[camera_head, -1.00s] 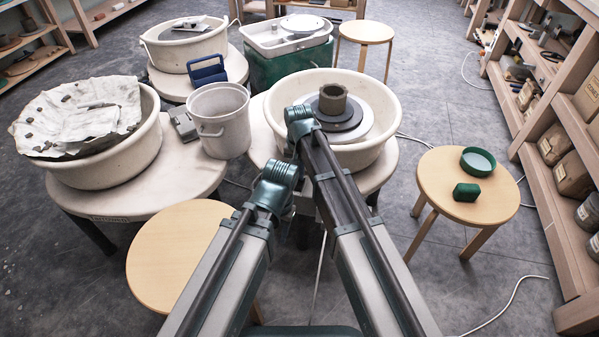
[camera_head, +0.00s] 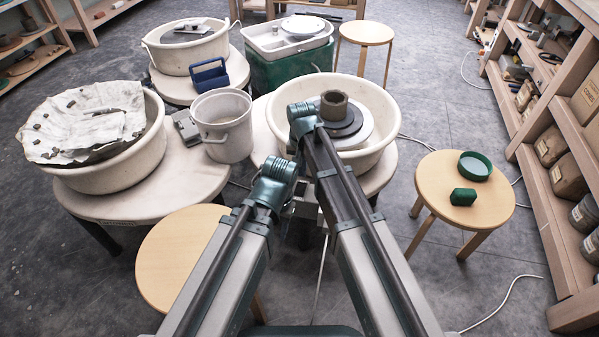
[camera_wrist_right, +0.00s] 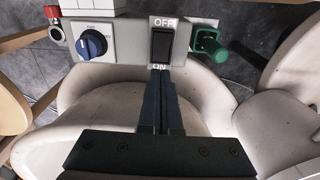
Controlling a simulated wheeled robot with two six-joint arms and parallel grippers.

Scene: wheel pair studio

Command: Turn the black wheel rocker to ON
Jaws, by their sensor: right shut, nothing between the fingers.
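The black rocker switch (camera_wrist_right: 161,46) sits upright on a grey control panel (camera_wrist_right: 126,42) in the right wrist view, with OFF printed at its upper end and ON at its lower end. I cannot tell which end is pressed in. My right gripper (camera_wrist_right: 158,74) is shut and empty, its tips at the ON end and partly covering that label; I cannot tell whether they touch the rocker. In the head view, the wheel with the dark wheel head (camera_head: 344,124) stands behind my arms. My left gripper is hidden behind its own arm.
A blue knob (camera_wrist_right: 91,44) is left of the rocker, a green handle (camera_wrist_right: 211,45) right of it, and a red part (camera_wrist_right: 53,13) at far left. A brown clay cylinder (camera_head: 334,105) stands on the wheel head. A white bucket (camera_head: 222,125) and wooden stool (camera_head: 435,188) flank the wheel.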

